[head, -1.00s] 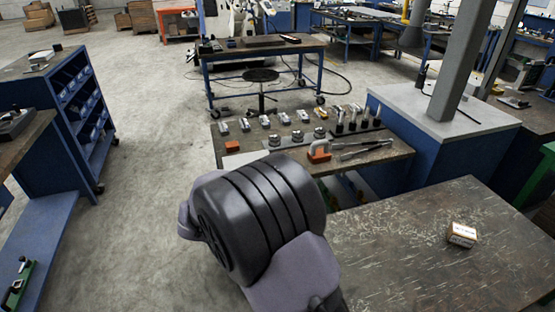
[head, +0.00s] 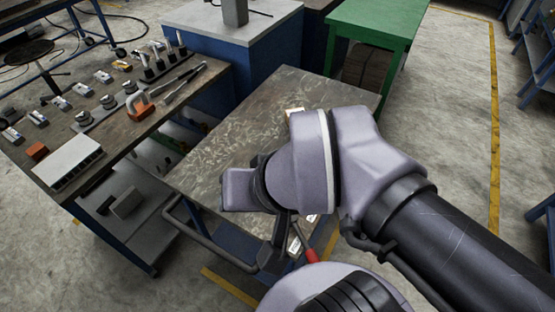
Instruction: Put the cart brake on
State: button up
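The cart (head: 245,130) has a scratched dark top and stands in the middle of the head view, with a grey tubular handle (head: 208,243) on its near side. A red-tipped rod (head: 311,256) shows below my wrist, by the cart's near side; I cannot tell whether it is the brake lever or a loose tool. My arm reaches in from the lower right and hides the cart's right part. My gripper (head: 275,245) seems to be the dark part under the wrist, close to the rod. Its fingers are not clear, and I cannot tell whether it touches the rod.
A workbench (head: 205,85) with blocks, clamps and tools stands at left, close to the cart. A blue cabinet (head: 225,40) and a green table (head: 375,20) stand behind. A small box (head: 293,110) lies on the cart top. Open floor is at right.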

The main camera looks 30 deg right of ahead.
aim_at(311, 257)
jog(key=z, duration=0.7)
jog(key=k+j+z, duration=0.3)
jog(key=k, duration=0.15)
jog(key=k+l+u, duration=0.1)
jog(key=k, duration=0.3)
jog(key=k+l+u, duration=0.1)
jog(key=k, duration=0.3)
